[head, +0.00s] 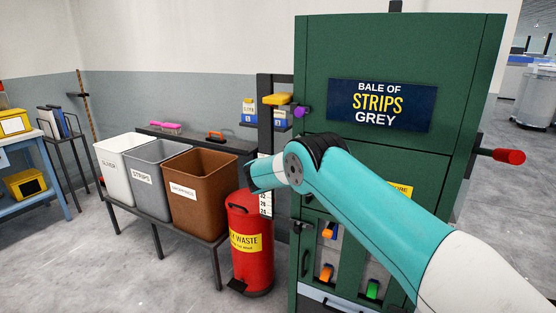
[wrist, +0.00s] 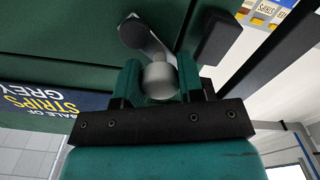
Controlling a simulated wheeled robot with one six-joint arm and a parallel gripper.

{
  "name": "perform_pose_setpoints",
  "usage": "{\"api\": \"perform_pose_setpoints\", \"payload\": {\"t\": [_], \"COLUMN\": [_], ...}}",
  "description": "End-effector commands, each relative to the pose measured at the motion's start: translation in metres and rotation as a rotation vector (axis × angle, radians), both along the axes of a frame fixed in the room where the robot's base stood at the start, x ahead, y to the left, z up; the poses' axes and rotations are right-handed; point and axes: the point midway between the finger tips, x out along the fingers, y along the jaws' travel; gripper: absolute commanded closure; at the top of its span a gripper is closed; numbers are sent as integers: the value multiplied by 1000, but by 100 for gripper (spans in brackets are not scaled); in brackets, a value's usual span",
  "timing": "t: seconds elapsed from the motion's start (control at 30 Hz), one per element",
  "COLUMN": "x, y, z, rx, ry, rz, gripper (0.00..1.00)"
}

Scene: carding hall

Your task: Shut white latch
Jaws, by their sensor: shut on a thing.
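The white latch shows in the wrist view as a pale round knob (wrist: 158,80) on a short grey lever (wrist: 143,38). The lever is mounted on the dark green cabinet face (wrist: 60,40). My gripper (wrist: 160,76) is shut on the knob, with one teal finger on each side. A black block (wrist: 215,38) is beside the lever, with a visible gap between them. In the head view my arm reaches to the left edge of the green cabinet (head: 315,60); the fingertips and the white latch are hidden there.
The cabinet carries a purple knob (head: 302,112) above my arm and a red-ended handle (head: 508,156) at right. A red waste bin (head: 248,270) stands close below my gripper. White, grey and brown bins (head: 195,190) stand left on a rack.

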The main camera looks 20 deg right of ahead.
Motion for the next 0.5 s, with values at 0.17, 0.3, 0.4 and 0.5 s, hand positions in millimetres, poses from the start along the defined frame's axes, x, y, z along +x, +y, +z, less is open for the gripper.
{"api": "perform_pose_setpoints", "payload": {"t": [0.17,0.3,0.4,0.5], "x": [-3,-3,-3,-3], "y": [-12,-13,-13,-13], "z": [-1,-1,-1,-1], "rx": [-12,-12,-11,-11], "ry": [19,18,17,17], "rz": [-14,-15,-16,-15], "gripper": [100,100,58,39]}}
